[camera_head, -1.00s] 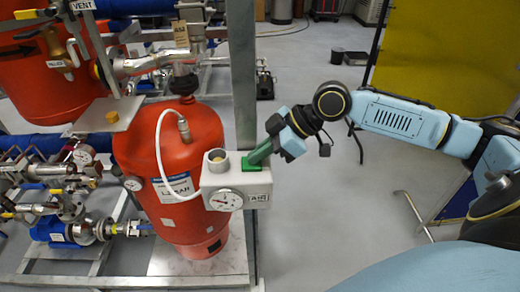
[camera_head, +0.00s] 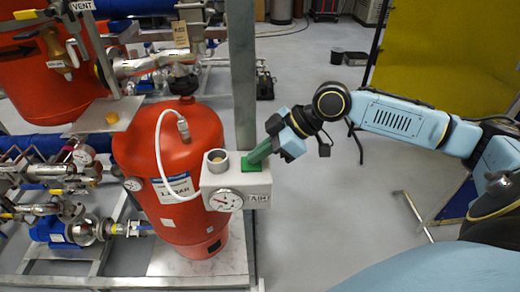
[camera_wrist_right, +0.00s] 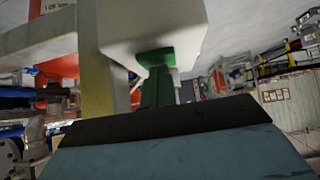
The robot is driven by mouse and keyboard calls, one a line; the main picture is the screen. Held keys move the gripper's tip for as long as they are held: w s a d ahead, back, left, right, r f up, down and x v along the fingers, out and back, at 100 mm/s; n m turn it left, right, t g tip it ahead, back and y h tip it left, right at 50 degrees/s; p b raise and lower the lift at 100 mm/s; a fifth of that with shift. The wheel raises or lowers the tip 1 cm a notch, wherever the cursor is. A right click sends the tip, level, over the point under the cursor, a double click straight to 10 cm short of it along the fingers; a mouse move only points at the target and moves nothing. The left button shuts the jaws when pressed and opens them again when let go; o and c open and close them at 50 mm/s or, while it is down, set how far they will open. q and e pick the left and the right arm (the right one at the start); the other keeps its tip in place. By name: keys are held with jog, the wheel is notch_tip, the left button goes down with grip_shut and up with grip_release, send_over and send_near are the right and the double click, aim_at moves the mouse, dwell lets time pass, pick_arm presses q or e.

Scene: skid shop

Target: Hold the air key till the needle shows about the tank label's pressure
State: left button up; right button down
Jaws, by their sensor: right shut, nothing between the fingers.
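The white air box (camera_head: 207,183) stands in front of a red tank (camera_head: 140,150). Its green air key (camera_head: 251,167) is on top. The round dial (camera_head: 225,200) is on its front, next to the AIR label (camera_head: 259,199). The needle is thin, and its exact reading is too small to tell. The tank label (camera_head: 177,188) ends in BAR; its figures are not clear. My right gripper (camera_head: 253,160) is shut and empty, its green fingers slanting down onto the key. The key (camera_wrist_right: 153,58) and white box (camera_wrist_right: 150,25) also show in the right wrist view. My left gripper is out of view.
A grey metal post (camera_head: 243,80) stands right behind the box. Pipes and valves (camera_head: 75,205) fill the left. The floor (camera_head: 330,200) to the right is open.

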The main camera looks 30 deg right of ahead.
aim_at(259, 163)
jog(key=shift+s+f, duration=0.35)
jog(key=shift+f, duration=0.4)
jog(key=r+p, duration=0.5)
jog(key=r, duration=0.1)
jog(key=shift+w+p, duration=0.25)
jog(key=shift+p, duration=0.15)
jog(key=v, duration=0.9)
jog(key=shift+d+r+b, duration=0.2)
jog(key=shift+d+b, duration=0.05)
jog(key=shift+b, duration=0.15)
